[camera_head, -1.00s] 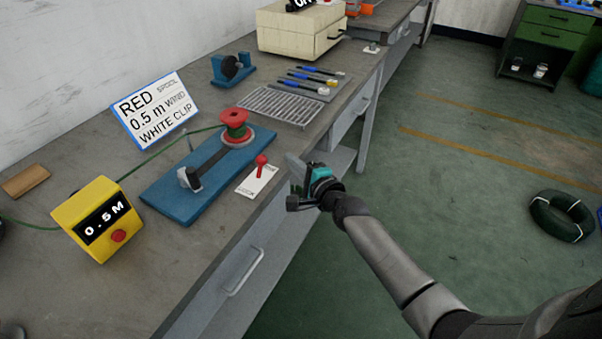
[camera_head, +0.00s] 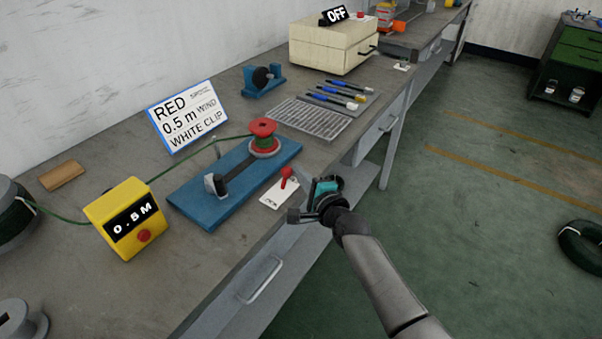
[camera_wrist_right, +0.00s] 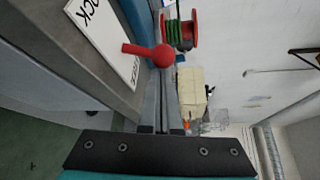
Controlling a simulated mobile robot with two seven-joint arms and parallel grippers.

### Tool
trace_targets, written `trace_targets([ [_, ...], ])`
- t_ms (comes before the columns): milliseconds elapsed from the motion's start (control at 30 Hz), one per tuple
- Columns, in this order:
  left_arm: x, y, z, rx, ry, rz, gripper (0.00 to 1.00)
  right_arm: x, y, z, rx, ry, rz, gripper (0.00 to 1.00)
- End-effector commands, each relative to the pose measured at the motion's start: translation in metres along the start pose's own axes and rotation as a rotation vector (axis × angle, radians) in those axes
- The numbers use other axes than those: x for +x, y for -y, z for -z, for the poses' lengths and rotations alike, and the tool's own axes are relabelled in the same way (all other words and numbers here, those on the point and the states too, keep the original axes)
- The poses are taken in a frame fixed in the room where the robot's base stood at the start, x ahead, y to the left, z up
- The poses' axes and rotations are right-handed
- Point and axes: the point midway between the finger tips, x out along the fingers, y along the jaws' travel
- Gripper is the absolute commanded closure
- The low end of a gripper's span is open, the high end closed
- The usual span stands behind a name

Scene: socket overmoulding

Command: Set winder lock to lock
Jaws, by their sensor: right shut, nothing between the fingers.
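The winder lock is a red ball-topped lever (camera_head: 287,174) on a white card (camera_head: 276,196) at the bench's front edge. In the right wrist view the red lever (camera_wrist_right: 150,53) stands out from the card (camera_wrist_right: 104,38), where part of the word LOCK shows. The winder's blue base (camera_head: 203,203) lies behind it with a red spool (camera_head: 262,127) wound with green cable. My right gripper (camera_head: 303,182) is shut and empty, just right of the lever; I see no clear contact. My left gripper is out of view.
A sign (camera_head: 188,115), a metal grille tray (camera_head: 308,118) and a cream OFF box (camera_head: 330,50) are further back.

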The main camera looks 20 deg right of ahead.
Motion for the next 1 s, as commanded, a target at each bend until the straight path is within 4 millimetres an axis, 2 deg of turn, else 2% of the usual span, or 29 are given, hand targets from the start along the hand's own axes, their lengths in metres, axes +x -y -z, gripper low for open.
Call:
trace_targets([
  [533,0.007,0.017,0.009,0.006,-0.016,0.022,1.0,-0.002,0.001,-0.004,-0.076,0.001,0.043,1.0],
  [1000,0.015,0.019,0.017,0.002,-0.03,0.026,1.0,-0.005,0.003,-0.008,-0.16,0.001,0.092,1.0],
])
